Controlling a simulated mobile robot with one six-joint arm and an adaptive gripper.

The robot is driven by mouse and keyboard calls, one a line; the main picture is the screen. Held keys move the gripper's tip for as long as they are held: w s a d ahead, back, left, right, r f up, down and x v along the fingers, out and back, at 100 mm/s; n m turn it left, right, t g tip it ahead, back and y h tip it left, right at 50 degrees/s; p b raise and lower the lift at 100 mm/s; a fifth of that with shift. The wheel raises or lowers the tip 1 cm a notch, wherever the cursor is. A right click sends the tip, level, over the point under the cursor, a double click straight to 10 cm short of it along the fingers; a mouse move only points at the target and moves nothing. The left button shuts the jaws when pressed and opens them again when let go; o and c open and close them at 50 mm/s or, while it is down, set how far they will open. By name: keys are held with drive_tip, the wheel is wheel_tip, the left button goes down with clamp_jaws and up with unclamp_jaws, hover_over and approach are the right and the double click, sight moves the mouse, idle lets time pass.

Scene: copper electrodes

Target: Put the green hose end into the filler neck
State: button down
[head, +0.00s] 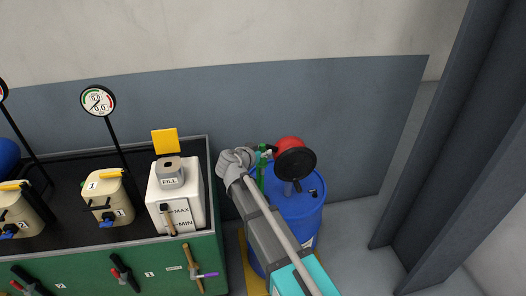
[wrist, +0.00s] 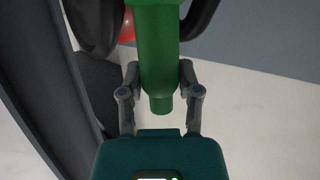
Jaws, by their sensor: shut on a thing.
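The green hose end (wrist: 157,45) is a thick green tube with a narrower tip (wrist: 160,102), pointing down in the wrist view. My gripper (wrist: 158,82) is shut on it, with one finger on each side. In the head view, my gripper (head: 264,155) is above the left side of the blue drum, and part of the green hose (head: 260,172) shows there. The grey filler neck (head: 168,174), marked FILL, is on top of the white tank (head: 190,208), left of my gripper and clearly apart from it. A yellow flap (head: 164,141) stands up behind the neck.
The blue drum (head: 303,215) stands right of the green cabinet (head: 100,270), with a red ball (head: 289,143) and black disc (head: 295,163) above it. Beige canisters (head: 107,197) and a gauge (head: 98,101) on a post are left of the tank. A dark column (head: 430,150) stands right.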

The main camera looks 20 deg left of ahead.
drive_tip(key=shift+r+p, duration=2.35)
drive_tip(key=shift+r, duration=0.2)
drive_tip(key=shift+s, duration=0.15)
